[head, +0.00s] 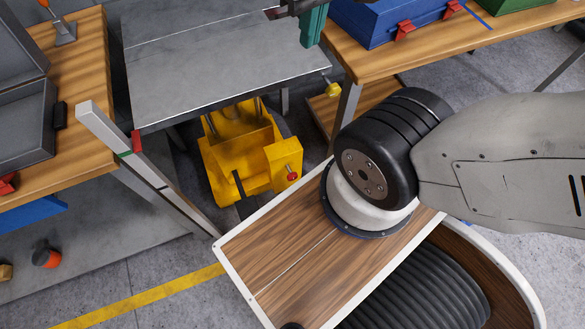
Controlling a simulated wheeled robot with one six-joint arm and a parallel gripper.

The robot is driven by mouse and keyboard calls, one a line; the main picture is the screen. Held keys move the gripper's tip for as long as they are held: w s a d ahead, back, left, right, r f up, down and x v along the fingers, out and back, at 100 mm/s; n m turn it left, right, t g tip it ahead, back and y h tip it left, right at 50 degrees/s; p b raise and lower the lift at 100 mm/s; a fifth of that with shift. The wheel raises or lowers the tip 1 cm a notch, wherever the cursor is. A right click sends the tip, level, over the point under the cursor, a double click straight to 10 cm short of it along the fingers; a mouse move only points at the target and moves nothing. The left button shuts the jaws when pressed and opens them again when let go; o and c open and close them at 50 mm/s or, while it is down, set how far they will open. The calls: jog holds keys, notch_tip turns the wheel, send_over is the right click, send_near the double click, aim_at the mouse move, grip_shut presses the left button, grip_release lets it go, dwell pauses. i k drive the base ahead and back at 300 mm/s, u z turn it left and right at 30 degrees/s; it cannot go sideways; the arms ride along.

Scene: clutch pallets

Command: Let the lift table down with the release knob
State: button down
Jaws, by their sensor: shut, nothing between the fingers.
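The lift table has a flat grey steel top (215,75), standing raised above a yellow base unit (232,150). A red knob (291,177) sits on the yellow box at the unit's front right, clear of any contact. A small yellow knob (333,90) is by the top's right corner; I cannot tell what it belongs to. My gripper (273,13) appears only in part at the top edge of the head view, dark and shut, over the far right of the steel top. It is well away from the red knob. Its rear is cut off.
A wooden bench (85,100) with a grey case (25,125) stands left. Another bench (370,68) at upper right holds a blue box (385,22). A slanted metal post (150,170) with red and green marks stands front left. Floor is open around the yellow line (140,300).

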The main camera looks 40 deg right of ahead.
aim_at(291, 177)
jog(key=u, duration=0.55)
jog(key=k, duration=1.25)
jog(key=z, duration=0.3)
jog(key=i, duration=0.85)
jog(key=z, duration=2.15)
jog(key=k, duration=0.8)
jog(key=u, duration=1.9)
